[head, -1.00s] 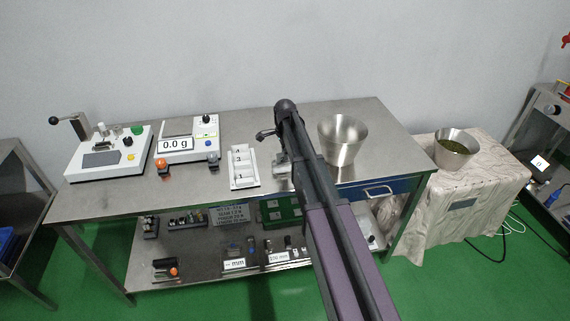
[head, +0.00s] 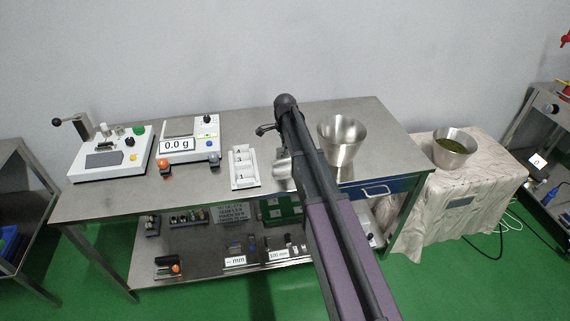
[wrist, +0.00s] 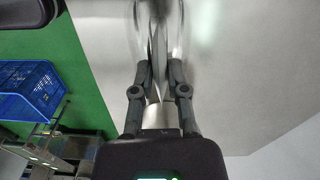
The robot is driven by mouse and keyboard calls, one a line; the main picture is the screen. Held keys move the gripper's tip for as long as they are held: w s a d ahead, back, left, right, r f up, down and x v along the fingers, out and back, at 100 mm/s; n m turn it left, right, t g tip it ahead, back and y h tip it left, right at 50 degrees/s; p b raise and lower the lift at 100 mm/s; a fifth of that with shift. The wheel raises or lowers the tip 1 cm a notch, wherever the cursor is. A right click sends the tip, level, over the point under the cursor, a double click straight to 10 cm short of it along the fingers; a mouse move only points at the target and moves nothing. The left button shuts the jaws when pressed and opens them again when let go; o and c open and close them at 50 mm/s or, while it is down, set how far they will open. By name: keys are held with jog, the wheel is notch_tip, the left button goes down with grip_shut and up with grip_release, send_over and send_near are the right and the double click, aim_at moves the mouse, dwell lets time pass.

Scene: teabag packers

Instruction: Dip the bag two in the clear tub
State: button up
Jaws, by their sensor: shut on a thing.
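My gripper (wrist: 159,72) is shut on a thin, pale, pointed thing (wrist: 157,84) in the wrist view, which looks like a bag, though I cannot read a number on it. Shiny, see-through curved walls (wrist: 178,22) stand around the fingertips at the top of the wrist view; they look like the clear tub. In the head view my arm hides the gripper and most of a small shiny vessel (head: 281,168) just right of the tray. I cannot tell how deep the held thing is in it.
A white numbered tray (head: 257,182) lies left of my arm. A metal bucket (head: 343,143) stands to the right. A scale reading 0.0 g (head: 190,156) and a lever machine (head: 105,172) stand on the left. A bowl of green liquid (head: 455,160) is on the cloth-covered stand.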

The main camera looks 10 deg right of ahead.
jog(key=shift+r+p, duration=0.55)
jog(key=shift+r, duration=0.15)
jog(key=shift+r, duration=0.15)
dwell(1.1)
jog(key=shift+r+p, duration=2.45)
jog(key=shift+p, duration=0.15)
